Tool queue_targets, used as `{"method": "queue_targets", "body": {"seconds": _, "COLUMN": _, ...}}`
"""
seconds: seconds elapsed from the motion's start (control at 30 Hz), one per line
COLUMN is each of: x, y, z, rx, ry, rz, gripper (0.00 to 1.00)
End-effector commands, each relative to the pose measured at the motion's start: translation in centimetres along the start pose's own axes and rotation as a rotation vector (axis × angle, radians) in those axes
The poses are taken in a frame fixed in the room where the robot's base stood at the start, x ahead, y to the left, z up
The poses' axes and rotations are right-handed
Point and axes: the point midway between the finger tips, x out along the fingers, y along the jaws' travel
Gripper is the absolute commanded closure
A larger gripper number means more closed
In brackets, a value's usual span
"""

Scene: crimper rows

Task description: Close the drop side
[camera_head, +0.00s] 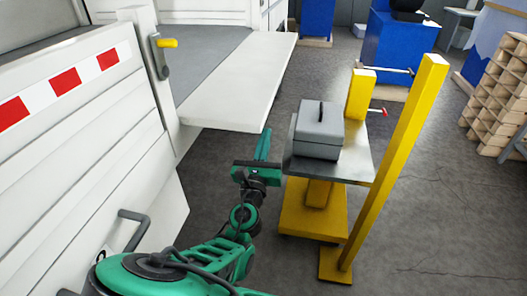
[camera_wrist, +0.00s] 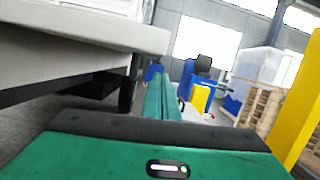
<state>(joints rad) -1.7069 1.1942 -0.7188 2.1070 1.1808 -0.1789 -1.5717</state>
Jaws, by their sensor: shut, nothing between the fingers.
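The drop side (camera_head: 250,82) is a white panel folded down and sticking out about level from the truck bed (camera_head: 185,52). A latch with a yellow handle (camera_head: 167,43) is on the white post at its near end. My gripper (camera_head: 266,133) is shut and empty, just off the near outer corner of the panel, and seems lower than it. In the wrist view the closed green fingers (camera_wrist: 160,97) point forward, and the drop side's edge (camera_wrist: 110,30) shows at upper left, above and left of them. I see no contact.
A yellow stand (camera_head: 315,210) with a grey box (camera_head: 319,130) on its metal shelf is close to the right of my gripper. A tall yellow post (camera_head: 395,165) stands beside it. Wooden racks (camera_head: 497,95) are at far right.

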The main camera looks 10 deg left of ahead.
Motion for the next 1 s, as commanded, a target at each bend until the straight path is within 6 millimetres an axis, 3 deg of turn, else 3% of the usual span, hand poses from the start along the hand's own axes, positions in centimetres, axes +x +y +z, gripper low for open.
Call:
{"method": "queue_targets", "body": {"seconds": 0.03, "x": 0.9, "y": -0.1, "z": 0.1, "rx": 0.000, "ry": -0.001, "rz": -0.001, "gripper": 1.00}}
{"method": "queue_targets", "body": {"seconds": 0.2, "x": 1.1, "y": 0.0, "z": 2.6, "rx": 0.004, "ry": 0.000, "rz": 0.001, "gripper": 1.00}}
{"method": "queue_targets", "body": {"seconds": 0.33, "x": 1.4, "y": 0.0, "z": 3.6, "rx": 0.001, "ry": -0.001, "rz": 0.000, "gripper": 1.00}}
{"method": "queue_targets", "body": {"seconds": 1.0, "x": 1.7, "y": -0.2, "z": 5.0, "rx": -0.031, "ry": -0.002, "rz": 0.009, "gripper": 1.00}}
